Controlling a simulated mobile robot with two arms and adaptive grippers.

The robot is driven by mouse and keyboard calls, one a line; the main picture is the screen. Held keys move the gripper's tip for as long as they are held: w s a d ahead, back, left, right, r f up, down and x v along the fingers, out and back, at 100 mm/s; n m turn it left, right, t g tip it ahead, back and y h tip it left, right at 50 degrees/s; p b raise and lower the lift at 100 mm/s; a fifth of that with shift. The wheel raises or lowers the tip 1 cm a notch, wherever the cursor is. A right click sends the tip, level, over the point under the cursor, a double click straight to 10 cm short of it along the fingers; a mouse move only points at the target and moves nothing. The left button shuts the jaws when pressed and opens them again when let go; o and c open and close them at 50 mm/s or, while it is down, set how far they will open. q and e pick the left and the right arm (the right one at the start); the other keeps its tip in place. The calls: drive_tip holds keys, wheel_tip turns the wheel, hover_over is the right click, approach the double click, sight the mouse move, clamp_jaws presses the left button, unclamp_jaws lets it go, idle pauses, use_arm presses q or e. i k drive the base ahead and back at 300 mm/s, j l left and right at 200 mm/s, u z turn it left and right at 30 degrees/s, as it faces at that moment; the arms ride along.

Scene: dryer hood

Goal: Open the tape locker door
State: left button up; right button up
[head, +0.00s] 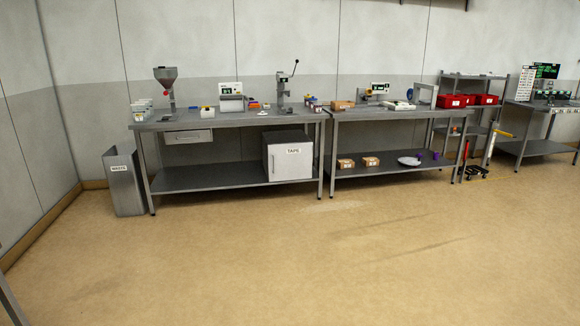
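The tape locker (289,157) is a light grey box with a "TAPE" label on its front. It stands on the lower shelf of the left workbench, at the shelf's right end, across the room from me. Its door (291,166) faces me and looks shut. A thin vertical handle (272,163) seems to run along the door's left side. Neither of my grippers shows in the head view.
The left workbench (228,122) carries several devices; a grey waste bin (124,182) stands at its left. A second workbench (395,114) adjoins on the right. A pallet truck (478,170) stands farther right. The floor (300,260) before the benches is clear.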

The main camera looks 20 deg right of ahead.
sight(288, 161)
drive_tip(key=i+l+z, duration=0.55)
drive_tip(key=i, duration=0.25)
drive_tip(key=i+l+z, duration=0.25)
drive_tip(key=i, duration=0.75)
drive_tip(key=i+z, duration=0.3)
drive_tip(key=i, duration=2.95)
